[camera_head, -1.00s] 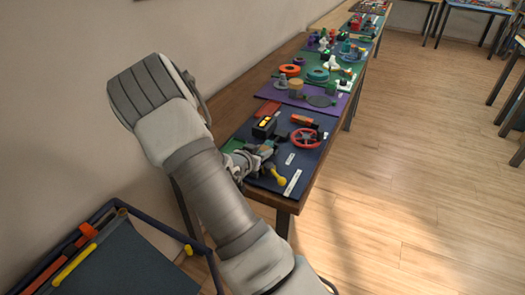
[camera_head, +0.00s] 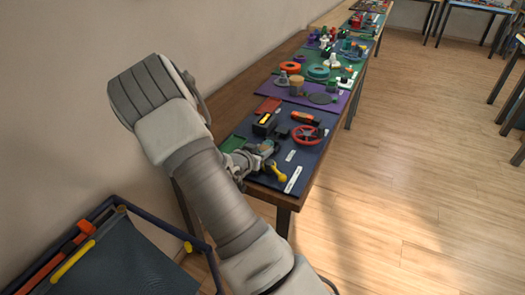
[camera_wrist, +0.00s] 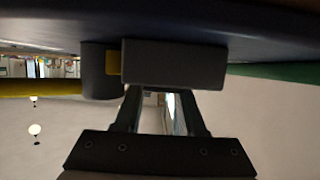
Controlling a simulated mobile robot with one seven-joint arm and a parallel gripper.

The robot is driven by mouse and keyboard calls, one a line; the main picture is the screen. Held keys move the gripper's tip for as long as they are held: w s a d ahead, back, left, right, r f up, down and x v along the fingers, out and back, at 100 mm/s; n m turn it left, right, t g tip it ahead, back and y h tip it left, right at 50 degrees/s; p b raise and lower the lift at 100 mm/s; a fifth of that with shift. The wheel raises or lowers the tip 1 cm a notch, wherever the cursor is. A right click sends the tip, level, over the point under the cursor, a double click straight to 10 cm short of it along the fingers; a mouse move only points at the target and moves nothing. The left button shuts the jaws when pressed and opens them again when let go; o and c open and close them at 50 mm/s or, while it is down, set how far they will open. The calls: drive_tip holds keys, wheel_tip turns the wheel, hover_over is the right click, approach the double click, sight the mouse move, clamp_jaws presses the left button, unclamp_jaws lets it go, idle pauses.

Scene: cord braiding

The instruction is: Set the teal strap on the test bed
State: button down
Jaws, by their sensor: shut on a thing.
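My gripper (camera_head: 262,158) is low over the near end of the dark blue mat (camera_head: 318,148) in the head view, partly hidden by my arm. In the wrist view the fingers (camera_wrist: 160,98) reach up to a dark grey block (camera_wrist: 185,64) with a yellow part beside it. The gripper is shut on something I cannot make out. A small grey-green piece (camera_head: 268,146) shows at the fingers in the head view; I cannot tell whether it is the teal strap. I cannot pick out the strap or the test bed with certainty.
A red handwheel (camera_head: 307,135), a black box with a yellow top (camera_head: 265,122), an orange-handled piece (camera_head: 305,117) and a yellow tool (camera_head: 278,172) crowd the mat. A purple mat (camera_head: 338,106) lies beyond. The floor right is clear.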

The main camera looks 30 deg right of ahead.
drive_tip(key=shift+c, duration=2.1)
unclamp_jaws()
drive_tip(key=shift+s+f, duration=0.1)
drive_tip(key=shift+f, duration=0.15)
drive_tip(key=shift+s, duration=0.1)
drive_tip(key=shift+s+d+f, duration=0.1)
drive_tip(key=r+p, duration=0.4)
drive_tip(key=r, duration=0.1)
drive_tip(key=r+p, duration=0.2)
drive_tip(key=r, duration=0.1)
drive_tip(key=shift+w+r, duration=0.25)
